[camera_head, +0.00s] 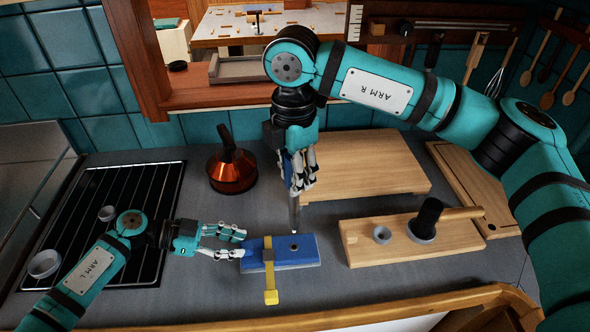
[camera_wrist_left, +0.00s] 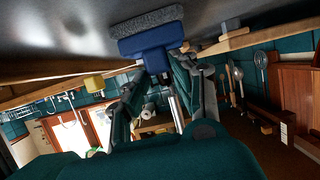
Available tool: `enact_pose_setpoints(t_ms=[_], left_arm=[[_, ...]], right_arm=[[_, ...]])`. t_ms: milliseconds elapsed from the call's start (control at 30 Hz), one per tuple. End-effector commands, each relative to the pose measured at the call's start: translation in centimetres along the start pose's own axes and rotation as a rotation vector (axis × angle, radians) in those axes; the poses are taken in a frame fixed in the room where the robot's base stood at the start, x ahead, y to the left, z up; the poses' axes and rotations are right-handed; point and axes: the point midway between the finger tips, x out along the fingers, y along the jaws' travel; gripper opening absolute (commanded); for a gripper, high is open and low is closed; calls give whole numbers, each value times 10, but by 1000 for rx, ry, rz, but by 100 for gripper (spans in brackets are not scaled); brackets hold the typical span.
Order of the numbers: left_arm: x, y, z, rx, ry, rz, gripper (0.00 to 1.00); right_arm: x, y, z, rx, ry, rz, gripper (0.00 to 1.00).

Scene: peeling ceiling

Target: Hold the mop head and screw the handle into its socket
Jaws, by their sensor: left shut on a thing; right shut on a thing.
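The blue mop head (camera_head: 310,252) lies flat on the grey counter, a yellow strap-like piece (camera_head: 268,257) across it and a dark round socket (camera_head: 294,247) in its top. My left gripper (camera_head: 243,242) is shut on its left end. The left wrist view shows the mop head (camera_wrist_left: 150,40) with its grey pad, at the fingertips. My right gripper (camera_head: 298,178) is shut on the handle, whose upper part the fingers hide. The handle's silver rod (camera_head: 294,214) points down, nearly upright, its lower end just above or at the socket; I cannot tell if they touch.
A wooden block with a black-headed mallet (camera_head: 428,218) stands right of the mop head. A cutting board (camera_head: 365,165) lies behind, beside an orange kettle (camera_head: 233,172). A black cooktop rack (camera_head: 110,215) is at left. The counter's wooden front edge (camera_head: 400,303) is close.

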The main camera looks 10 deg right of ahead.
Motion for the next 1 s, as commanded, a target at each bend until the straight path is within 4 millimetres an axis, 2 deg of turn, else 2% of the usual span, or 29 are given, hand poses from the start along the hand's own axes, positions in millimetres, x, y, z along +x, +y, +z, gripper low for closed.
enact_pose_setpoints(t_ms=[33,400,600,833,1000], left_arm=[[0,1,4,-6,-7,1,0],[0,1,4,-5,-7,1,0],[0,1,4,-5,-7,1,0],[0,1,4,-5,-7,1,0],[0,1,4,-5,-7,1,0]], right_arm=[[4,0,0,0,0,-1,0],[37,0,0,0,1,-1,0],[48,0,0,-15,1,0,0],[50,0,0,-301,0,1,0],[50,0,0,-419,-1,1,0]])
